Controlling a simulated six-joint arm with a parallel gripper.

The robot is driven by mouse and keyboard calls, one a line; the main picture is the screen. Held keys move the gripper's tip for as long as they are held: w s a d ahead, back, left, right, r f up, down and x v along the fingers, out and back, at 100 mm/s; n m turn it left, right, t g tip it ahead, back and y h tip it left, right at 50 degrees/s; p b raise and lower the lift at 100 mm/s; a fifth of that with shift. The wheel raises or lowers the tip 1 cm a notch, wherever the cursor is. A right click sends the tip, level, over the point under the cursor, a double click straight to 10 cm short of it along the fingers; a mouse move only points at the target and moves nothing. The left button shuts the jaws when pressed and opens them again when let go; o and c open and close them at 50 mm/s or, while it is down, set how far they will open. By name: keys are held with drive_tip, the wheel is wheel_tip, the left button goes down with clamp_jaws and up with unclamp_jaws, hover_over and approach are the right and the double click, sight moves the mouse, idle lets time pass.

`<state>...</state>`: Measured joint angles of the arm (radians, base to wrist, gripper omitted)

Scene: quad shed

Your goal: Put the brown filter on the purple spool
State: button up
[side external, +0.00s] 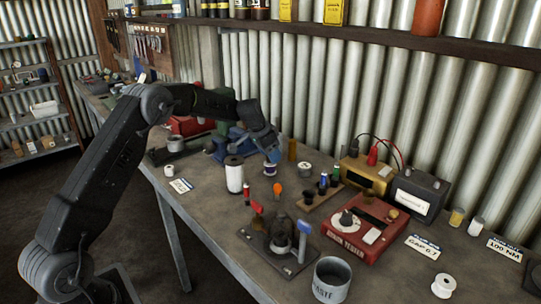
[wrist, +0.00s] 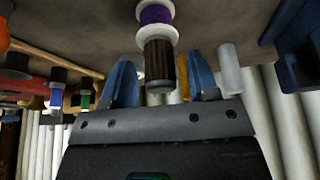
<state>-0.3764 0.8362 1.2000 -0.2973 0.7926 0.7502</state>
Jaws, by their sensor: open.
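The brown filter (wrist: 160,62) is a dark ribbed cylinder in the wrist view, where the bench appears at the top. It stands upright, end-on against the white flange of the purple spool (wrist: 155,14), and appears to rest on it with no visible gap. The spool also shows on the bench in the side view (side external: 270,170), white-rimmed with a purple band. My gripper (wrist: 162,82) has its two blue fingers apart, one on each side of the filter, with space between. In the side view, my gripper (side external: 270,153) is right above the spool and hides the filter.
A red tester (side external: 365,229) and a metal can (side external: 331,280) are nearer the front. Bare bench lies at front left.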

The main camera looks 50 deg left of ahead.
drive_tip(key=d+v, duration=0.1)
drive_tip(key=v, duration=1)
drive_tip(key=s+d+r, duration=0.6)
drive_tip(key=s+d+r+n, duration=0.1)
drive_tip(key=s+d+r, duration=0.3)
drive_tip(key=s+d, duration=0.5)
drive_tip(key=s+d+f, duration=0.2)
drive_tip(key=s+f, duration=0.1)
drive_tip(key=s, duration=0.7)
drive_tip(key=s+d+f+n+t, duration=0.1)
drive_tip(key=s+d+f, duration=0.1)
drive_tip(key=s, duration=0.8)
drive_tip(key=shift+s+d+f+y, duration=0.3)
drive_tip(key=shift+s+f+y, duration=0.1)
